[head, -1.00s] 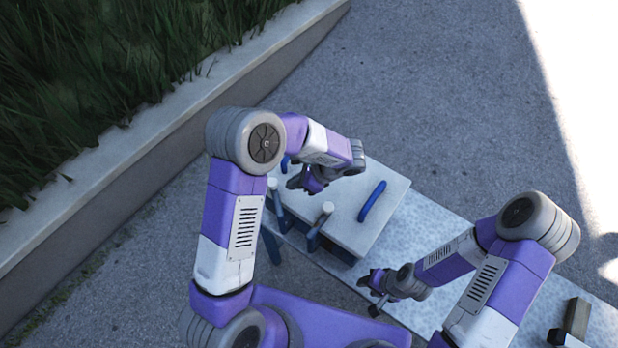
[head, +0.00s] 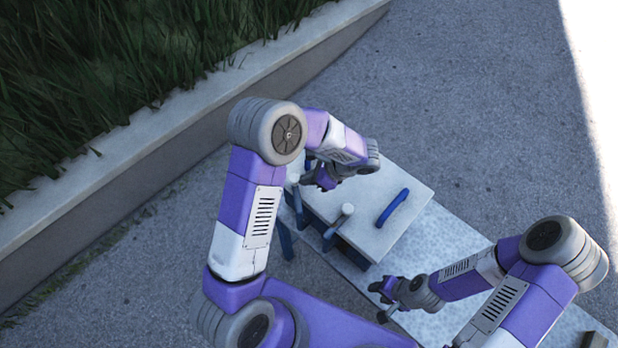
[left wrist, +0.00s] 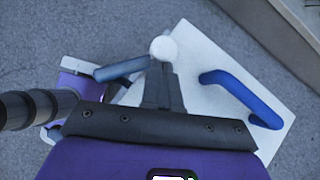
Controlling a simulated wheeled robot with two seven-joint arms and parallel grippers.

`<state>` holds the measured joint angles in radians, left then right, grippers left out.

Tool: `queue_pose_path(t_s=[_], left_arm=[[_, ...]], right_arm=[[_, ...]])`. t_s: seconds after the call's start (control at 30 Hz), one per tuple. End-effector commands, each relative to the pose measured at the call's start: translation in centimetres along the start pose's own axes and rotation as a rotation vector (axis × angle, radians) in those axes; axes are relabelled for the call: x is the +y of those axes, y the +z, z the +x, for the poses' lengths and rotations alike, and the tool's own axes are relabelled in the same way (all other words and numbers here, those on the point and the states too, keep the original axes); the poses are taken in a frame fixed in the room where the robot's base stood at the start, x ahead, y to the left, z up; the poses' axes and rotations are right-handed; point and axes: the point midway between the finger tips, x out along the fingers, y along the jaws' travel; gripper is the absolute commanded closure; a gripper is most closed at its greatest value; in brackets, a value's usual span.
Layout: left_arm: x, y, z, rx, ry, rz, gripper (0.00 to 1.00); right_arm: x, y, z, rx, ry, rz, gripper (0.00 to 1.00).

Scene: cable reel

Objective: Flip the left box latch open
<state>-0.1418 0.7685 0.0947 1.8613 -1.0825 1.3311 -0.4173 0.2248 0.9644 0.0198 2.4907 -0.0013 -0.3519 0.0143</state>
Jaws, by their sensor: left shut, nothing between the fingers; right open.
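The pale grey box (head: 405,190) has a blue handle (head: 392,208) on its lid and latches with round white knobs along its near side. The left latch (head: 294,183) is partly hidden beside my left gripper; the right latch (head: 345,215) is in plain view. My left gripper (head: 318,180) is shut and empty, just right of the left latch's knob. In the left wrist view, a white knob (left wrist: 163,48) with a blue-grey bar (left wrist: 122,70) lies at the shut fingertips (left wrist: 163,68); contact cannot be told. My right gripper (head: 382,298) is open, away from the box.
The box stands on a speckled light table (head: 440,235) with clear room to its right. A dark block (head: 593,340) shows at the bottom right edge. A low concrete wall (head: 150,150) with grass is at the left, beyond open pavement.

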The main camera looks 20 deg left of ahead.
Motion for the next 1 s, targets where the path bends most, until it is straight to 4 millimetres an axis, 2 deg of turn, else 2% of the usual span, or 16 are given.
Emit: queue_pose_path(t_s=[0.37, 1.0], left_arm=[[-0.1, 0.6, 0.6, 0.0, 0.078, -0.089, 1.0], [0.6, 2.9, 2.5, -0.001, 0.366, -0.42, 1.0]], right_arm=[[-0.1, 0.0, -0.2, 0.0, 0.0, 0.0, 0.57], [-0.4, 0.1, -1.0, 0.0, 0.0, 0.0, 0.57]])
